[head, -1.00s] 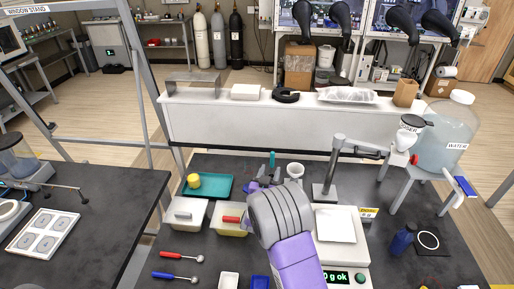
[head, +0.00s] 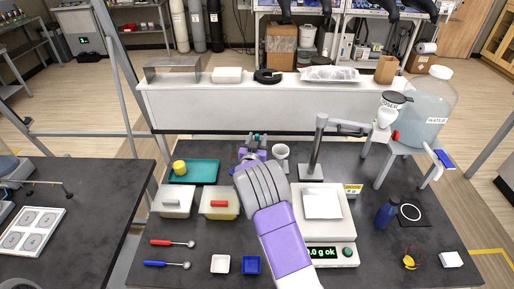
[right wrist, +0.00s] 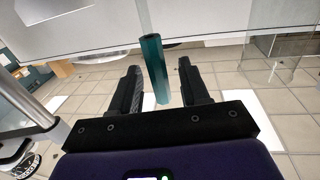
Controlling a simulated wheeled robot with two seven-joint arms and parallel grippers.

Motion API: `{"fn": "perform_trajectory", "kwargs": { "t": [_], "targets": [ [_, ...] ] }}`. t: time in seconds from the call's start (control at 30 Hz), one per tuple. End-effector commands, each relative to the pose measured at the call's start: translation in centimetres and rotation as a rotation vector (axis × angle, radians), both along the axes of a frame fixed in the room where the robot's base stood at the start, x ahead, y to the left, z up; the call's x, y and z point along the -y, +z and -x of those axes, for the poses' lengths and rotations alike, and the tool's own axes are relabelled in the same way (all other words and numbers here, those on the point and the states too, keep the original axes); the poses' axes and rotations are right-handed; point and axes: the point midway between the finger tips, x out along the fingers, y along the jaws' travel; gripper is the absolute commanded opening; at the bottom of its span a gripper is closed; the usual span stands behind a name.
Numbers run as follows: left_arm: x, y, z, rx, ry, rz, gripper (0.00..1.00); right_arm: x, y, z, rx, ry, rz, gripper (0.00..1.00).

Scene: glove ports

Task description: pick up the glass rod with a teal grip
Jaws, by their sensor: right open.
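The glass rod's teal grip (right wrist: 154,68) stands between the two black fingers of my right gripper (right wrist: 158,66) in the right wrist view. The fingers are open, with a gap on each side of the grip. The clear glass part (right wrist: 143,18) rises above the grip towards the top edge. In the head view my right gripper (head: 252,153) is at the back of the dark bench, and a small bit of teal (head: 256,138) shows just behind it. The purple and grey arm hides part of the bench. My left gripper is not in view.
A white funnel-like cup (head: 281,151) and a grey stand (head: 312,168) are close on the right, with a balance (head: 337,231) in front. A teal tray (head: 205,172) and two lidded tubs (head: 218,204) are on the left. A white ledge (head: 240,108) runs behind.

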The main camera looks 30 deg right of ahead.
Motion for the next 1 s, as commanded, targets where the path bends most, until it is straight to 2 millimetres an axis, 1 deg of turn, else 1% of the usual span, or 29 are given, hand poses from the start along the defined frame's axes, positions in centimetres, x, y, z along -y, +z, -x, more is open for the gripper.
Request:
{"fn": "perform_trajectory", "kwargs": {
  "t": [0.07,0.3,0.37,0.6,0.7,0.77,1.0],
  "targets": [
    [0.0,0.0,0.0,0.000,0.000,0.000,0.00,0.0,0.0,0.0,0.000,0.000,0.000,0.45],
    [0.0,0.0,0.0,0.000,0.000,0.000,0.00,0.0,0.0,0.0,0.000,0.000,0.000,0.09],
    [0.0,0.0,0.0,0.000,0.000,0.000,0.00,0.0,0.0,0.0,0.000,0.000,0.000,0.00],
    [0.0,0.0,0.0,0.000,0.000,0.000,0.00,0.0,0.0,0.0,0.001,0.000,-0.001,0.00],
    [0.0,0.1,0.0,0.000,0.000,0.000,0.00,0.0,0.6,0.0,0.001,0.000,0.000,0.00],
    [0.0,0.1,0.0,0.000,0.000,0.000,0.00,-0.1,1.4,0.0,0.003,0.000,-0.001,0.00],
    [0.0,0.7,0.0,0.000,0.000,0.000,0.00,-0.1,6.3,0.0,0.005,0.000,-0.001,0.00]
  ]
}}
